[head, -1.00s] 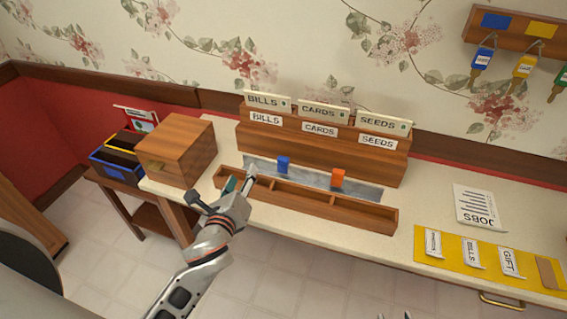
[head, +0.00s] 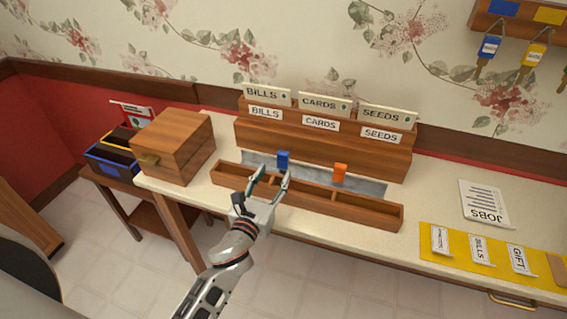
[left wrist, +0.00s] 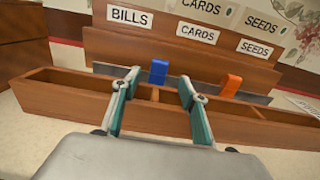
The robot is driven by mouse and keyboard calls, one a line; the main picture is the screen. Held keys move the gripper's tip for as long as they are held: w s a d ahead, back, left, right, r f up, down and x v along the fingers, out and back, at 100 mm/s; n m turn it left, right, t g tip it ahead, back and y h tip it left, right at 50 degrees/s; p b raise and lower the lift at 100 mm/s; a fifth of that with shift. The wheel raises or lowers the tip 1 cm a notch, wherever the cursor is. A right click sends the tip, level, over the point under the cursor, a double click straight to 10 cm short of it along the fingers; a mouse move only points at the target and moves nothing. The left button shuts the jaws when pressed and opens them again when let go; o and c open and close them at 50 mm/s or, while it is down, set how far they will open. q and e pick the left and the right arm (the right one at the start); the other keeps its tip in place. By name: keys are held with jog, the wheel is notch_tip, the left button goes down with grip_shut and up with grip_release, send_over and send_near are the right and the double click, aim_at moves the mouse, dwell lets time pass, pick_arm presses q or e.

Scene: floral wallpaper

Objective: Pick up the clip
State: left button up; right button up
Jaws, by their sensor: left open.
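A small blue clip (head: 283,160) stands on a grey strip (head: 368,186) behind the long wooden tray, and a similar orange clip (head: 339,174) stands further right. My left gripper (head: 272,177) is open and empty over the left part of the tray, just in front of the blue clip and not touching it. In the left wrist view, the blue clip (left wrist: 158,72) shows between the two fingers, beyond their tips, and the orange clip (left wrist: 231,85) is to the right of them. My right gripper is not in view.
The divided wooden tray (head: 370,212) lies along the table's front edge, below the gripper. Behind the strip stands a wooden card rack (head: 330,150) labelled BILLS, CARDS and SEEDS. A wooden box (head: 178,148) is at left; a yellow mat (head: 455,249) lies at right.

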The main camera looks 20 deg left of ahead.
aim_at(282, 156)
pick_arm(q)
jog(key=shift+w+r, duration=0.2)
jog(key=shift+w, duration=3.3)
jog(key=c, duration=0.9)
